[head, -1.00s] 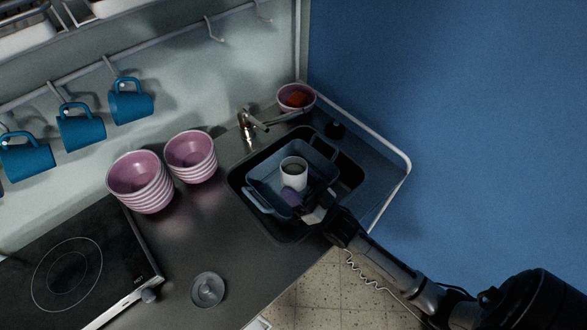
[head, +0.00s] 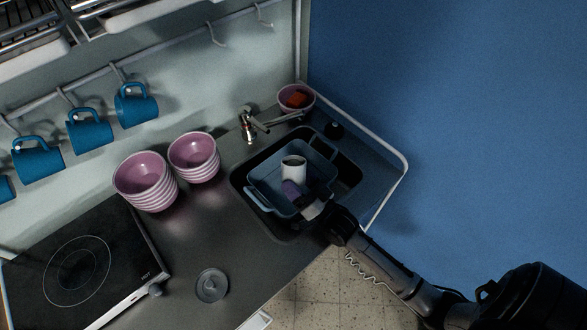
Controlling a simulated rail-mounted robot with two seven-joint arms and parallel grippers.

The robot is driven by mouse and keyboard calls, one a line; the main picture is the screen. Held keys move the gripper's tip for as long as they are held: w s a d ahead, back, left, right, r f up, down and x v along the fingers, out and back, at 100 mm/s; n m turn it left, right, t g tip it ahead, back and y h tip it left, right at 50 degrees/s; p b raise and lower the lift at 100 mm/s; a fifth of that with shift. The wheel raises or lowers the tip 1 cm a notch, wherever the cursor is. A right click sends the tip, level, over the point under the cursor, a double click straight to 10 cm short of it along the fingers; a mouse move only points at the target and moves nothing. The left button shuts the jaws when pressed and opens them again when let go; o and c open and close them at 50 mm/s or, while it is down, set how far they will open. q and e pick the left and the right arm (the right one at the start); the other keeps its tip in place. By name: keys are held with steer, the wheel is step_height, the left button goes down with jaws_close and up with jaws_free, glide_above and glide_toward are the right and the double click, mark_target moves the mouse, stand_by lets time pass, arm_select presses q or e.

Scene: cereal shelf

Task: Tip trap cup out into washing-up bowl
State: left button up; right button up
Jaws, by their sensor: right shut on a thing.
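The white cup (head: 293,172) is above the blue-grey washing-up bowl (head: 258,198), which sits in the sink. The cup is tilted, its mouth leaning toward the back, and the inside looks dark. Whether anything is left in it, or is flowing out, I cannot tell. My right gripper (head: 300,197) comes from the lower right and is shut on the cup's near side. A purple piece shows at the jaws, partly hiding the cup's lower part. My left gripper is not in view.
The tap (head: 252,125) stands behind the sink (head: 240,180). A pink bowl (head: 296,98) with something red sits at the back corner. Stacked pink bowls (head: 147,185) stand left, by the hob (head: 78,270). A grey round item (head: 210,285) lies on the counter. A white rail (head: 385,145) edges the right side.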

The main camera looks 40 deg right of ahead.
mark_target(298, 185)
steer(key=shift+w+d, duration=0.1)
steer(key=shift+w, duration=0.05)
steer(key=shift+w+d+f+m+g+h+p, duration=0.15)
steer(key=shift+m+g+h+p, duration=0.1)
steer(key=shift+m+p, duration=0.2)
steer(key=shift+w+d+f+m+g+h+p, duration=0.15)
steer(key=shift+m+g+h+p, duration=0.15)
steer(key=shift+m, duration=0.15)
steer(key=shift+m+p, duration=0.3)
steer(key=shift+p, duration=0.05)
steer(key=shift+f+m+g+p, duration=0.25)
steer(key=shift+m+g+p, duration=0.15)
steer(key=shift+g+p, duration=0.15)
stand_by(0.5)
steer(key=shift+f+m+g+h, duration=0.3)
steer(key=shift+f+h, duration=0.05)
steer(key=shift+f, duration=0.1)
steer(key=shift+f+m+g, duration=0.3)
steer(key=shift+f+g, duration=0.1)
steer(key=shift+f, duration=0.15)
stand_by(0.3)
steer(key=shift+f+m+g+p, duration=0.3)
steer(key=shift+f+p, duration=0.05)
steer(key=shift+f, duration=0.1)
steer(key=shift+f+m+g, duration=0.3)
steer(key=shift+f, duration=0.25)
stand_by(0.4)
steer(key=shift+f+m+g+p, duration=0.1)
steer(key=shift+m+g+p, duration=0.2)
steer(key=shift+p, duration=0.2)
